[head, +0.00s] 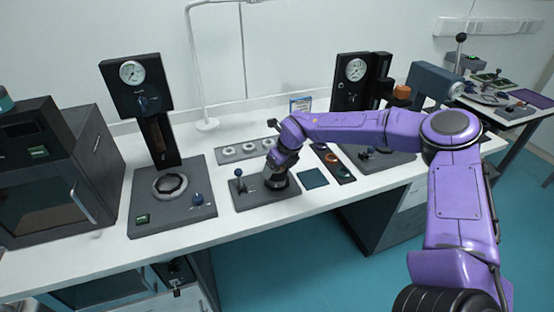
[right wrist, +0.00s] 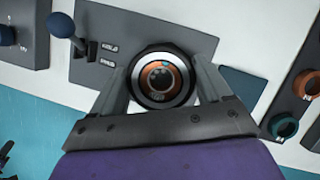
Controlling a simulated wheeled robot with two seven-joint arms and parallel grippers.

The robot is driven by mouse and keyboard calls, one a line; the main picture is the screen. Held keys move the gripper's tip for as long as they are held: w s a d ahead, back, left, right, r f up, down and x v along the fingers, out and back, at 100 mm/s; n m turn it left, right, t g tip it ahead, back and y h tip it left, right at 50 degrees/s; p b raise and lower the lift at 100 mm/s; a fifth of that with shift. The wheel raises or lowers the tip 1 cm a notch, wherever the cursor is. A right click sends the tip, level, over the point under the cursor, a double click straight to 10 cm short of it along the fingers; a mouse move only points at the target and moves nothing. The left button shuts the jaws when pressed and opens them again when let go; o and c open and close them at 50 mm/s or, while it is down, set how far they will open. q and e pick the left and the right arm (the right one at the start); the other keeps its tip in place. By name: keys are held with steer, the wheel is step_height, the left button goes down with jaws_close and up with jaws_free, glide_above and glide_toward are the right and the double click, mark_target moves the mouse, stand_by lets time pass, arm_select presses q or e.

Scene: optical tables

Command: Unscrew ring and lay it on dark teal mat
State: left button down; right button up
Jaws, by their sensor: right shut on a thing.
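The ring (right wrist: 178,75) shows in the right wrist view as a round dark and silver piece with an orange inner band, on a dark grey base plate (right wrist: 120,21). My right gripper (head: 276,182) points down over this plate in the head view and hides most of the ring there. In the right wrist view its two fingers (right wrist: 160,88) stand on either side of the ring, shut on it. The dark teal mat (head: 313,178) lies flat and empty just right of the plate; it also shows in the right wrist view (right wrist: 244,84). My left gripper is not in view.
A blue-knobbed lever (right wrist: 62,25) stands on the same plate. A dark tray (head: 343,174) with orange and teal rings lies right of the mat. A grey strip with several pale rings (head: 249,149) lies behind. A tall gauge press (head: 157,150) stands left.

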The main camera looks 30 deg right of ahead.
steer(key=shift+n, duration=0.4)
steer(key=o, duration=1.1)
